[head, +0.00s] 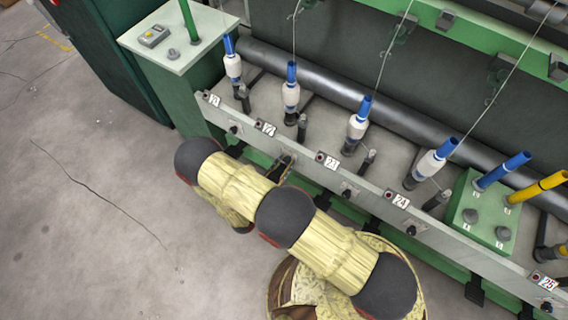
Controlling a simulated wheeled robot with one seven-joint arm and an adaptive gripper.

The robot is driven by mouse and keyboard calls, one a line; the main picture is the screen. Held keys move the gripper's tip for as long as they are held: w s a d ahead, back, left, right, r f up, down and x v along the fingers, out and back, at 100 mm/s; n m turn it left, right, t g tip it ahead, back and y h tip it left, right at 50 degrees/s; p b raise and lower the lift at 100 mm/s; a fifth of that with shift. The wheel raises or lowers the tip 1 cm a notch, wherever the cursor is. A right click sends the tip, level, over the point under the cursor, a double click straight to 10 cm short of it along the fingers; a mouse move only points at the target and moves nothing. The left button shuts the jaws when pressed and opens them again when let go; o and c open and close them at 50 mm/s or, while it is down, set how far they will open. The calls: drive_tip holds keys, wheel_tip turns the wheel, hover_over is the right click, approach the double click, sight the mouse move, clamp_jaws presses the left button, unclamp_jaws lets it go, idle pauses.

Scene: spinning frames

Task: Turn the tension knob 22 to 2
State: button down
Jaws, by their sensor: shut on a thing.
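The tension knob 22 sits on the front rail (375,204) of the green spinning frame, just below and right of the number plate 22 (265,127). My gripper (285,165) reaches the rail there from the near side and is shut on this knob. The gripper's fingers are small in the head view and partly behind my yellow-sleeved arm. They hide most of the knob, and its setting cannot be read. The spindle of position 22, with its white bobbin and blue top (291,90), stands upright behind the plate.
Other knobs sit along the same rail, under plate 21 (212,98), plate 23 (327,161) and plate 24 (397,199). A green box with blue and yellow tubes (486,215) stands at right. A pale-topped green cabinet (180,40) is at upper left. Bare floor (80,220) lies at left.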

drive_tip(key=m, duration=0.4)
drive_tip(key=shift+s+f+m, duration=0.1)
drive_tip(key=shift+m, duration=0.3)
drive_tip(key=m, duration=0.4)
drive_tip(key=shift+d+b, duration=0.1)
drive_tip(key=shift+b, duration=0.3)
drive_tip(key=m+b, duration=0.1)
drive_tip(key=m, duration=0.4)
drive_tip(key=shift+f, duration=0.15)
drive_tip(key=m+b, duration=0.1)
drive_tip(key=m, duration=0.4)
drive_tip(key=shift+f, duration=0.1)
drive_tip(key=c, duration=1.5)
unclamp_jaws()
drive_tip(key=shift+c, duration=0.2)
drive_tip(key=shift+o, duration=0.2)
